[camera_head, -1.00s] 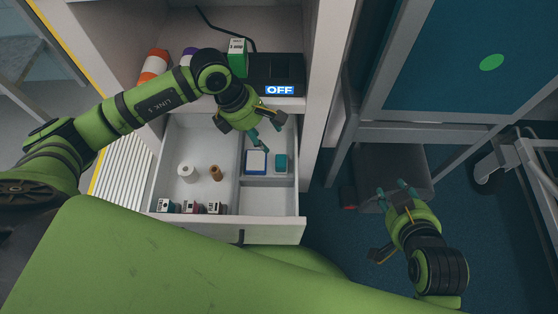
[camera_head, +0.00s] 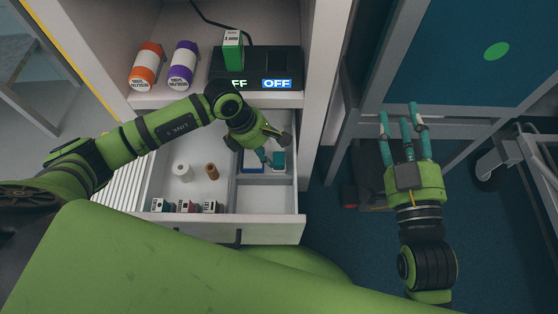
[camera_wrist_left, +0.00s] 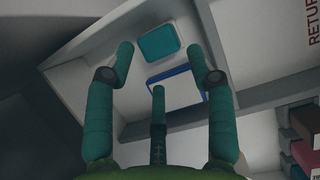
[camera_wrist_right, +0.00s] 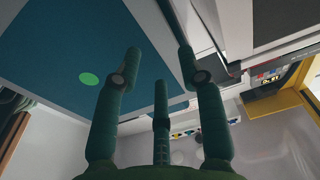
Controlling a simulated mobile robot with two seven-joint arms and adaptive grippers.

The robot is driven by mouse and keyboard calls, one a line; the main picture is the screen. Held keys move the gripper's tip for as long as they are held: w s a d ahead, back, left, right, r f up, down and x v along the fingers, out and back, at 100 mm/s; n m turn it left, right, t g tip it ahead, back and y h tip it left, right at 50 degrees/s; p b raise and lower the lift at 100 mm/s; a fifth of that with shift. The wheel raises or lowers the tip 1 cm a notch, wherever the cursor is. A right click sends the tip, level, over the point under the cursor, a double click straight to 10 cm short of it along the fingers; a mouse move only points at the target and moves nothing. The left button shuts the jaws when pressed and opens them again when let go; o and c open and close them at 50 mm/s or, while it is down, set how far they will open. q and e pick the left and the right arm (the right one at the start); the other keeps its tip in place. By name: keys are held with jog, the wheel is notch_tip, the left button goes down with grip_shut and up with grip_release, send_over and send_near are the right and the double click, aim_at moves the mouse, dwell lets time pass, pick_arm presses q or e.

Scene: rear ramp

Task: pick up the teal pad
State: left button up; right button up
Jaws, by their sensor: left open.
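The teal pad (camera_wrist_left: 159,42) lies in a small compartment of the open drawer (camera_head: 272,229). In the head view the teal pad (camera_head: 279,160) shows just beyond my left fingertips. A white pad with a blue edge (camera_wrist_left: 176,86) lies beside it; my left gripper partly hides this in the head view. My left gripper (camera_head: 270,158) is open and points down over that compartment. In the left wrist view the teal pad sits ahead, between the spread fingers (camera_wrist_left: 160,65), and nothing is held. My right gripper (camera_head: 402,112) has its fingers spread and empty, outside the drawer to the right.
A white roll (camera_head: 182,173), a brown bottle (camera_head: 212,171) and several small boxes (camera_head: 186,206) stand in the drawer's left part. Orange (camera_head: 147,66) and purple (camera_head: 183,65) bottles and a green box (camera_head: 232,50) on a black device (camera_head: 257,68) occupy the shelf above.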

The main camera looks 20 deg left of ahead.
aim_at(276, 158)
pick_arm(q)
jog(key=b+x, duration=0.1)
jog(key=x, duration=0.2)
jog(key=shift+d+f, duration=0.1)
jog(key=shift+f, duration=0.2)
jog(key=c, duration=0.8)
pick_arm(e)
notch_tip(276, 158, up, 6)
jog(key=s+a+n+t+y, duration=0.1)
jog(key=s+t+y, duration=0.1)
jog(key=t, duration=0.1)
jog(key=shift+s+a+r+y, duration=0.25)
jog(key=shift+y, duration=0.15)
